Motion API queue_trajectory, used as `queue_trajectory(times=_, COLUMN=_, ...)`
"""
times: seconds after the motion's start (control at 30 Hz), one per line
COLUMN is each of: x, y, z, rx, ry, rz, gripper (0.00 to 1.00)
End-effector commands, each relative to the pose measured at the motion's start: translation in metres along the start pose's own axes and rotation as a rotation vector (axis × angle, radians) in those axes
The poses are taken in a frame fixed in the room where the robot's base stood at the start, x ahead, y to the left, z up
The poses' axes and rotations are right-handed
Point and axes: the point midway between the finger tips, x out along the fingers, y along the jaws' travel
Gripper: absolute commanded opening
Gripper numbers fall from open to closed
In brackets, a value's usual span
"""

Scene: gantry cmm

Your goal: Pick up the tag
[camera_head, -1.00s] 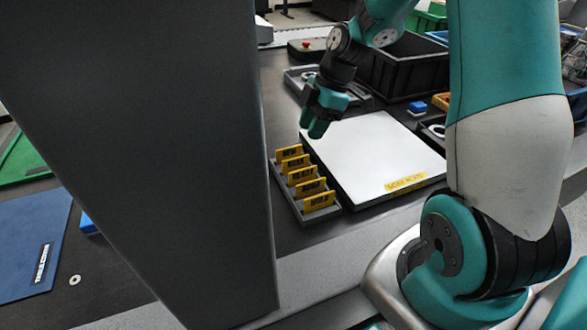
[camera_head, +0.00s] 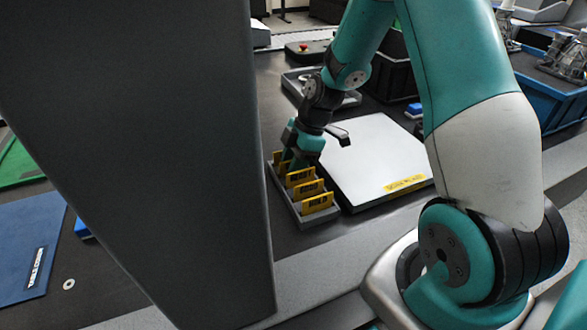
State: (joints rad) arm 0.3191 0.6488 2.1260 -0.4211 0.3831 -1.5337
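Several yellow tags with dark lettering stand upright in a row in a grey slotted rack (camera_head: 314,222). The nearest tag (camera_head: 317,203) and the two behind it, a middle tag (camera_head: 308,188) and a further tag (camera_head: 300,176), show clearly. A far tag (camera_head: 280,157) shows only in part beside my gripper (camera_head: 290,166). My gripper points down at the far end of the rack, its fingertips low among the far tags. It hides part of that end. I cannot tell whether the fingers are closed on a tag.
A white plate (camera_head: 378,155) with a yellow label lies right of the rack. Dark bins and a blue crate (camera_head: 550,105) stand beyond it at the right. A blue mat (camera_head: 25,235) lies at the left. A large dark column blocks the left middle of the view.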

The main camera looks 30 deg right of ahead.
Motion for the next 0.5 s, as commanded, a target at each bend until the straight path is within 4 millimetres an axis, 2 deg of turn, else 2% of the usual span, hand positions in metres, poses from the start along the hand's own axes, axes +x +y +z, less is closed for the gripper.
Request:
queue_trajectory(times=0.03, x=-0.0002, y=0.0000, z=0.0000, rx=0.000, ry=0.000, rz=0.000, gripper=0.28)
queue_trajectory(times=0.17, x=-0.0003, y=0.0000, z=-0.0001, rx=0.000, ry=0.000, rz=0.000, gripper=0.00)
queue_trajectory(times=0.5, x=-0.0008, y=0.0001, z=-0.0003, rx=0.000, ry=0.000, rz=0.000, gripper=0.00)
